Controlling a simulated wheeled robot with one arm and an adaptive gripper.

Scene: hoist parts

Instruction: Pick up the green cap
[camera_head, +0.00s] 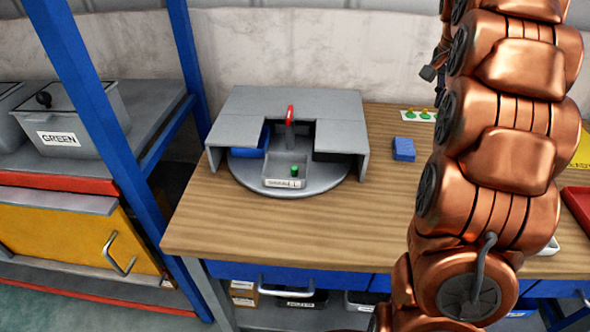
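A small green piece (295,170), which looks like the green cap, sits in a grey compartment of a round grey turntable (245,178). The turntable is partly under a grey cover (237,103) on the wooden table. Two more small green pieces with yellowish tops stand on a white card (407,117) at the back of the table. They are too small to tell what they are. My copper-coloured arm fills the right side of the view, right of the turntable. My gripper is not in view.
A red upright handle (290,118) rises at the turntable's middle. A blue block (403,149) lies right of the cover. A blue shelf post (85,95) and a grey bin labelled GREEN (98,115) are at left. The table front (300,235) is clear.

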